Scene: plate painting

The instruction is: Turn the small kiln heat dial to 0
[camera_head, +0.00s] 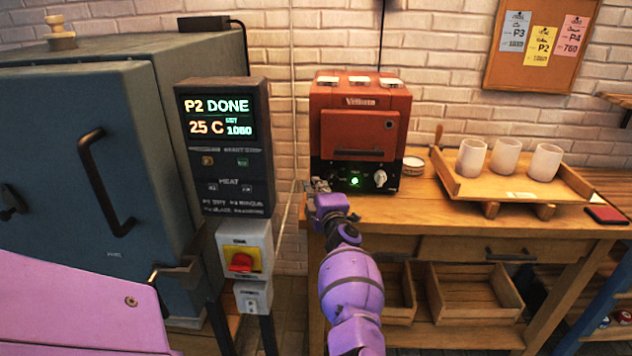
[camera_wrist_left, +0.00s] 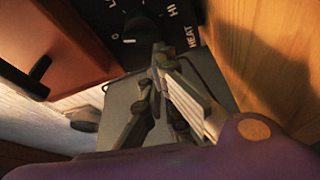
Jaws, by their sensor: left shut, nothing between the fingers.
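The small red kiln (camera_head: 359,123) stands on the wooden bench with a black control panel along its bottom front. A green light (camera_head: 354,181) glows on the panel, and a pale knob (camera_head: 380,178) is to its right. My left gripper (camera_head: 320,185) is at the panel's left end and hides that part. In the left wrist view the heat dial (camera_wrist_left: 141,26) is a dark round knob marked LO, HI and HEAT. A short white mark shows at its lower left; its exact setting is unclear. My left gripper (camera_wrist_left: 159,50) is shut and empty, its tips close to the dial; contact cannot be told.
The large blue kiln (camera_head: 75,150) and its display box (camera_head: 225,140) stand at the left, with a red and yellow switch (camera_head: 242,260) below. A wooden tray (camera_head: 475,185) with three white cups stands right of the small kiln. Bench space in front is clear.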

